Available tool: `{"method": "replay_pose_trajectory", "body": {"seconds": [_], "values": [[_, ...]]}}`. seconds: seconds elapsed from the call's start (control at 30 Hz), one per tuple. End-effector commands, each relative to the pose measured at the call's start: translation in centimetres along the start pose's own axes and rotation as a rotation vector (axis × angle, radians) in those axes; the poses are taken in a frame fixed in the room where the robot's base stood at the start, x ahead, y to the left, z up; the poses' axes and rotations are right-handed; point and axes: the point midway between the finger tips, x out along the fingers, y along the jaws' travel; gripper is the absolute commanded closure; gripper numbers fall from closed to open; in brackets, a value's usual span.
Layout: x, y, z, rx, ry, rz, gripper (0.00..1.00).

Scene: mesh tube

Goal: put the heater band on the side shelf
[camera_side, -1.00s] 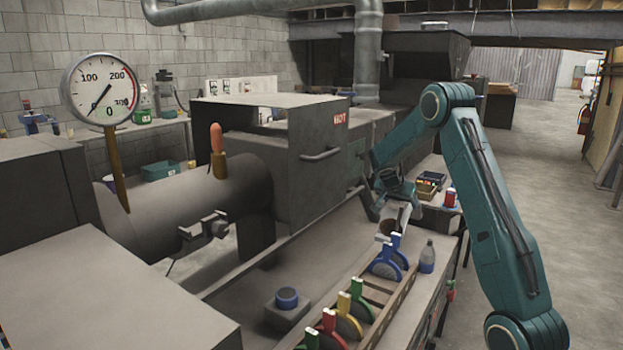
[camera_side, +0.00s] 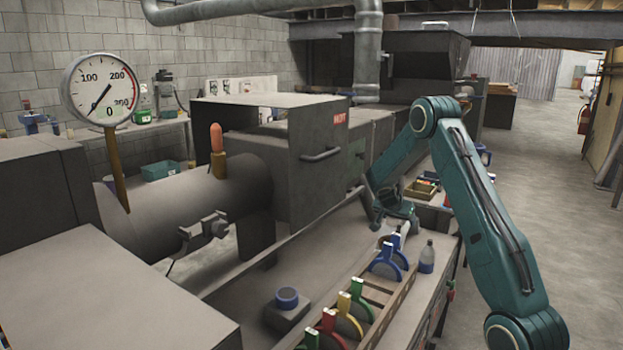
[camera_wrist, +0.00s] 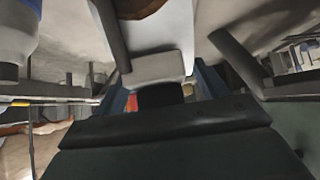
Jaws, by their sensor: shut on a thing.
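My gripper (camera_side: 398,224) is low over the machine bench, just behind the blue-handled discs in the rack, with its fingers pointing down. It is shut on the heater band (camera_wrist: 145,8), whose brown, curved part shows at the top edge of the wrist view, above a pale block. In the side view the band is mostly hidden by the gripper and the discs. I cannot tell whether it touches the bench. I cannot tell for certain which surface is the side shelf.
A wooden rack (camera_side: 398,300) holds several discs with coloured handles. The barrel (camera_side: 210,195) and the box marked HOT (camera_side: 310,180) stand left.

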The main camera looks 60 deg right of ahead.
Motion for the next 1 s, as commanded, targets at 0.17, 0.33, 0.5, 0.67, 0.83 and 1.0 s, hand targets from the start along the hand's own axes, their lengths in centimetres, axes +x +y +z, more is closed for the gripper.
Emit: {"method": "replay_pose_trajectory", "body": {"seconds": [0.17,0.33,0.5,0.67,0.83,1.0], "values": [[-0.1,-0.06,-0.26,0.003,0.006,-0.002,0.78],[0.04,-0.05,-0.11,0.002,0.005,-0.002,0.78],[0.16,0.01,0.17,0.0,-0.001,0.001,0.06],[0.15,0.01,0.16,0.0,0.0,0.0,0.06],[0.07,0.0,0.07,0.0,0.0,0.0,0.06],[-0.61,-0.04,-0.05,0.0,0.0,-0.001,0.06]]}}
